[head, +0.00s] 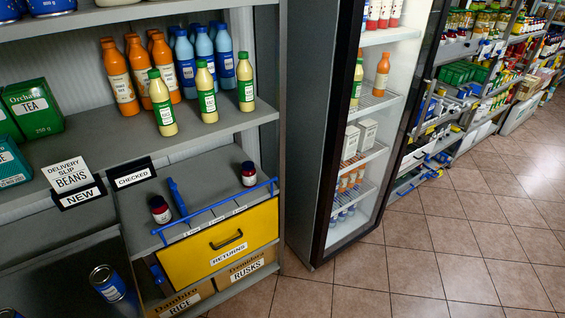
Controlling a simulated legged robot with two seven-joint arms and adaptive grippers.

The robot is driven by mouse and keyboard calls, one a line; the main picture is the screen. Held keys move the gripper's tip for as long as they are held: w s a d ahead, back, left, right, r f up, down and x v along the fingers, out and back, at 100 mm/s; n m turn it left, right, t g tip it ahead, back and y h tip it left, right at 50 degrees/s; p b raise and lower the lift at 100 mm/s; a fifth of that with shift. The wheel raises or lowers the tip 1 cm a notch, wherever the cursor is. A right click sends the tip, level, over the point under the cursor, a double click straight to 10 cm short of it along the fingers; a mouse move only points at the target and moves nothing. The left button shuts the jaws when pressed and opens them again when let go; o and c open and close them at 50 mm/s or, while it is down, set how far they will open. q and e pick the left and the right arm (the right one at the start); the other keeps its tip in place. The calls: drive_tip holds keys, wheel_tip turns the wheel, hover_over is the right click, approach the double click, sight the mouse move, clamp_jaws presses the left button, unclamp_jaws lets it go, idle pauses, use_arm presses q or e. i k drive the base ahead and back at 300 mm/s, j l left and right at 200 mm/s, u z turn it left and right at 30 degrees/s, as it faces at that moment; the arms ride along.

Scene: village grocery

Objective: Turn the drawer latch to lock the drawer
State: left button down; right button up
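The yellow drawer (190,258) marked RETURNS is in the lower left of the head view, with a dark handle (226,240) on its front. A thin blue rail (222,205) runs along and above its top edge. A blue upright lever-like piece (177,198) stands behind the rail; I cannot tell whether it is the latch. No other part is clearly a latch, and its turned position cannot be told. Whether the drawer is fully shut is also unclear. Neither of my grippers is in view.
Two small dark jars (160,210) (249,174) stand on the shelf behind the drawer front. Boxes marked RICE and RUSKS (247,268) sit below. A fridge (318,130) stands to the right; the tiled floor (430,250) is clear.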

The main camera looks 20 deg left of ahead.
sight(160, 278)
drive_tip(key=u, duration=1.85)
